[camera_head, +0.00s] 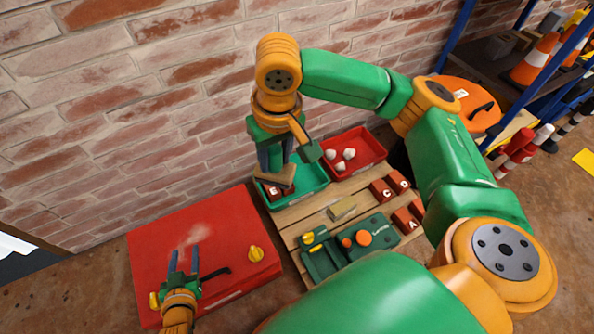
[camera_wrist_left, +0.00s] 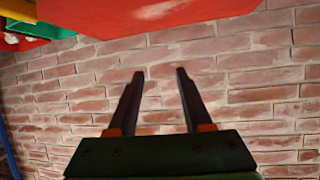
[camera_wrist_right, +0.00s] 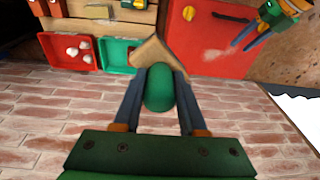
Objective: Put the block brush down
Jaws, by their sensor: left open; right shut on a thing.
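The block brush (camera_head: 281,179) has a tan block head and a rounded green handle. My right gripper (camera_head: 274,158) is shut on its handle, and the brush also shows between the fingers in the right wrist view (camera_wrist_right: 158,92). In the head view the brush overlaps the green tray (camera_head: 312,184); I cannot tell whether it touches anything there. A red lettered block (camera_head: 272,191) lies in that tray, partly hidden. My left gripper (camera_head: 184,250) is open and empty over the red case (camera_head: 222,233); its fingers also show apart in the left wrist view (camera_wrist_left: 160,72).
A red tray (camera_head: 372,158) with several white lumps sits beside the green tray on a wooden surface (camera_head: 312,213). A tan block (camera_head: 342,208), a green tool case (camera_head: 372,240) and red lettered blocks (camera_head: 381,190) lie there. The brick wall (camera_head: 150,110) stands close behind.

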